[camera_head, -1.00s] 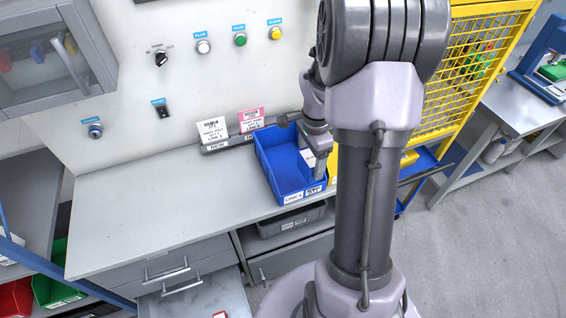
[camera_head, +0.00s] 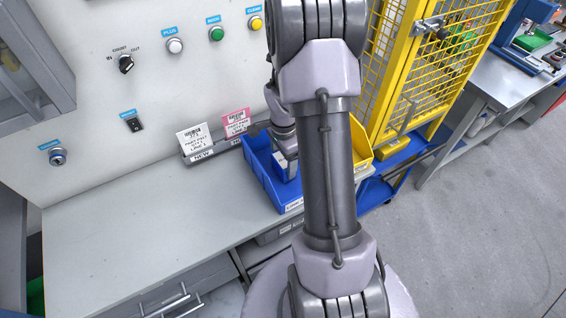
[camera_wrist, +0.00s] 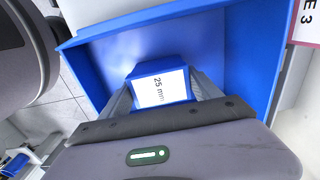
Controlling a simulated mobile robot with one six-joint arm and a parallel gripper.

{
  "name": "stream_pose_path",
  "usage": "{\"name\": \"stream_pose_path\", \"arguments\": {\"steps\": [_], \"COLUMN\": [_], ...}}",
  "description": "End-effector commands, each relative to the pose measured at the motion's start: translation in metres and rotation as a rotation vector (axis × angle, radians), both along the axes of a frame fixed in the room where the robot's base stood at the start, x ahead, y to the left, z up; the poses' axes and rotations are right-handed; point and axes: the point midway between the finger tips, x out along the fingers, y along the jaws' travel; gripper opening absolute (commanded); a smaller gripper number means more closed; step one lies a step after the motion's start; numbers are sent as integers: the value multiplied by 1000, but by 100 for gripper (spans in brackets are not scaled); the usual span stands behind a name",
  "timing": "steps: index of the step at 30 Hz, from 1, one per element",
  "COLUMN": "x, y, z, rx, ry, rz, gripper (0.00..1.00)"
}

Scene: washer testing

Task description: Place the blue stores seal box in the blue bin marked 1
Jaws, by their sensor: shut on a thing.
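The blue seal box (camera_wrist: 162,87), with a white label reading 25 mm, is between the fingers of my gripper (camera_wrist: 160,93) in the wrist view. The gripper is shut on it. The blue bin (camera_wrist: 106,67) surrounds the box in that view, and its floor shows beyond the box. In the head view the blue bin (camera_head: 258,165) stands on the grey bench, and my gripper (camera_head: 288,168) reaches down into it. My arm hides the bin's right part and much of its front label. Whether the box touches the bin floor cannot be told.
A yellow bin (camera_head: 359,143) stands right of the blue bin, partly behind my arm. A yellow mesh guard (camera_head: 390,75) rises behind it. Label cards (camera_head: 195,138) stand on the bench left of the bin. The bench top (camera_head: 130,215) at left is clear.

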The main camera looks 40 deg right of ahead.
Motion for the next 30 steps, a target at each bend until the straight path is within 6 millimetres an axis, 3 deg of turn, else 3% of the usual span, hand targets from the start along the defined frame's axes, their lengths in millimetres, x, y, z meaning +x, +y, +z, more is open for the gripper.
{"name": "stream_pose_path", "arguments": {"steps": [9,10,13,23,26,30], "x": [1,0,1,1,2,2], "y": [0,0,0,0,-1,-1], "z": [-4,-3,-2,3,22,65], "rx": [-1,-1,-1,-1,-3,-4], "ry": [-2,-2,-2,-2,-5,-6], "rz": [0,0,0,0,0,0], "gripper": [30,76,94,94,94,94]}}
